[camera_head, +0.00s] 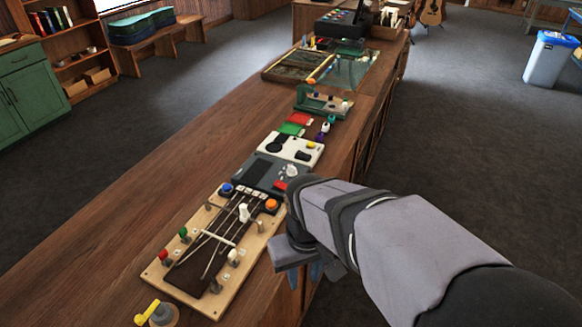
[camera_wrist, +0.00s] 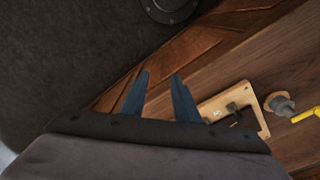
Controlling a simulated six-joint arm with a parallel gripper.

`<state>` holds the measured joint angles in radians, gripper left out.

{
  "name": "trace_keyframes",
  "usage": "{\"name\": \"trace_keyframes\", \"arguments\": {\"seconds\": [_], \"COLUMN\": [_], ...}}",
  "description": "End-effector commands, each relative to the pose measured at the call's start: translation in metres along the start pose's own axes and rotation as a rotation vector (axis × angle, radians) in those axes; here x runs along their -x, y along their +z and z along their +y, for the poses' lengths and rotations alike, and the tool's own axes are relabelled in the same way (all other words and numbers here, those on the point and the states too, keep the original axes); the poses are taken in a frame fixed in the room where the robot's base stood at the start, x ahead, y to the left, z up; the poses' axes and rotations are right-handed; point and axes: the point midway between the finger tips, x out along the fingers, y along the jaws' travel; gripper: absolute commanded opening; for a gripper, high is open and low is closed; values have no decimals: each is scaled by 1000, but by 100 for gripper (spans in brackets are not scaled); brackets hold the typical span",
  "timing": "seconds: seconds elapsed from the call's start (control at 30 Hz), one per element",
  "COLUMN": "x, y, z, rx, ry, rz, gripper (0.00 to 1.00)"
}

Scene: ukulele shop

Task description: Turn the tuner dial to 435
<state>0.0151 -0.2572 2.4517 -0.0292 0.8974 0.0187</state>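A grey device (camera_head: 262,171) with a dark display lies on the counter (camera_head: 120,240). It bears a white knob (camera_head: 292,171) and a red button (camera_head: 280,185); the knob may be the tuner dial, but no number is readable. My arm partly covers the device's right side. My gripper (camera_wrist: 160,76) is open and empty, its two blue-grey fingers apart in the wrist view. In the head view it hangs low by the counter's right edge, in front of the grey device, with its fingers mostly hidden. The grey device is not visible in the wrist view.
A wooden board (camera_head: 162,271) with strings, pegs and coloured buttons lies in front of the grey device. A yellow lever (camera_head: 147,312) on a round base stands nearest. Behind the device are a white box (camera_head: 290,147) and coloured cards (camera_head: 292,129). The counter's left side is clear.

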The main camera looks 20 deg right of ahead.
Motion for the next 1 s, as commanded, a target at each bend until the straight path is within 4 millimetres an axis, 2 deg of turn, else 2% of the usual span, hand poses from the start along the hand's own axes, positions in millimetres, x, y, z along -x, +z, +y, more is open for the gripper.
{"name": "trace_keyframes", "arguments": {"seconds": [0.03, 0.27, 0.37, 0.6, 0.7, 0.8, 0.9, 1.0], "x": [-8, -20, -25, -25, -21, -16, -13, -14], "y": [-10, -73, -111, -222, -263, -296, -319, -333], "z": [6, 42, 63, 122, 139, 150, 155, 154], "rx": [-11, -53, -69, -68, -39, 4, 58, 121], "ry": [14, 90, 128, 193, 186, 153, 94, 9], "rz": [26, 211, 323, 695, 855, 1005, 1141, 1259], "gripper": [28, 28, 28, 28, 28, 28, 28, 28]}}
